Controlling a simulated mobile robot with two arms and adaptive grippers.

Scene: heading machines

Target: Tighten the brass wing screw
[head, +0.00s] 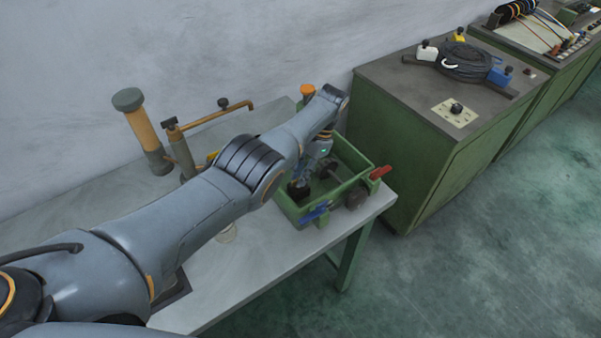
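My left arm reaches across the bench from the left and bends down at its far end. My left gripper (302,183) is small and dark, low over the inside of a green open-topped box (351,155). Its fingers are partly lost against dark parts there, so I cannot tell whether they are open or shut. I cannot make out the brass wing screw for certain; it may be hidden by the arm or too small to see. My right gripper is not in view.
The grey bench (262,262) also carries an orange post with a dark green cap (128,100) and a brass-coloured bent pipe (215,115). The box has a blue handle (316,212) and a red one (380,172). A green cabinet (415,150) stands to the right; floor beyond is clear.

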